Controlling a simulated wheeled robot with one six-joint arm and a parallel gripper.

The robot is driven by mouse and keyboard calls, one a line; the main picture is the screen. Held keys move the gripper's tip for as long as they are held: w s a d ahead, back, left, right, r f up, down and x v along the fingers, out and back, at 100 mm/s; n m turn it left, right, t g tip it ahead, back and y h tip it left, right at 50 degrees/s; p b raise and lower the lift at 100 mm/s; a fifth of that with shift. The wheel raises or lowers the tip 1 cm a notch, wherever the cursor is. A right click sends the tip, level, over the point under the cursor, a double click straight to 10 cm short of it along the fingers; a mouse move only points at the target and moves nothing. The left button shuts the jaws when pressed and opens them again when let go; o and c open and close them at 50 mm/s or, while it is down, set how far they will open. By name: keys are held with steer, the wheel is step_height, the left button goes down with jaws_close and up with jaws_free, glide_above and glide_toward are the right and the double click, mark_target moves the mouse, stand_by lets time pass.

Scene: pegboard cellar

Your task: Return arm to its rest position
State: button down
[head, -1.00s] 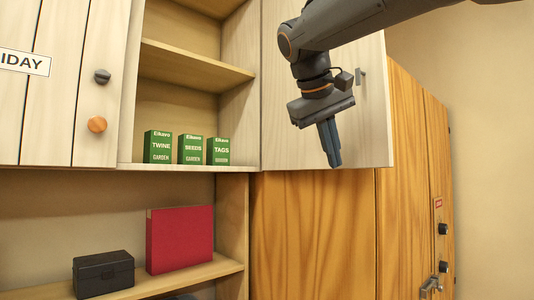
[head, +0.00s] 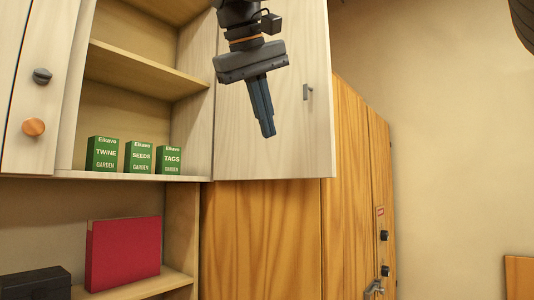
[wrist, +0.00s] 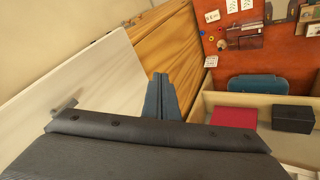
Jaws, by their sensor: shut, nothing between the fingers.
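My gripper (head: 264,118) hangs at the top middle of the head view, fingers together and pointing down, with nothing between them. It is in front of the open pale cabinet door (head: 290,130). In the wrist view my gripper (wrist: 161,95) shows its shut fingers at the middle, with the cabinet door (wrist: 75,100) to their left. Part of my arm is cut off by the top edge of the head view.
A red binder (head: 122,253) and a black box (head: 35,284) are below. A tall wooden locker (head: 262,240) stands right. An orange pegboard (wrist: 265,58) shows in the wrist view.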

steer(key=w+d+f+g, duration=0.1)
steer(key=w+d+f, duration=0.15)
steer(key=f, duration=0.95)
steer(key=w+d+f+g+y, duration=0.1)
steer(key=w+d+f, duration=0.15)
steer(key=f, duration=0.95)
steer(key=w+d+f+g, duration=0.1)
steer(key=d+f, duration=0.3)
steer(key=f, duration=0.8)
steer(key=s+d+f+m, duration=0.1)
steer(key=s+d+f, duration=0.2)
steer(key=s+f, duration=0.2)
steer(key=s+d+f+m+g+y, duration=0.1)
steer(key=s+d+f, duration=0.3)
steer(key=f, duration=0.8)
steer(key=s+d+f+m+g+b, duration=0.1)
steer(key=s+d+f+m, duration=0.1)
steer(key=s+f, duration=0.6)
steer(key=shift+d+f+m+y, duration=0.35)
steer(key=shift+d+f, duration=0.25)
steer(key=shift+d, duration=0.2)
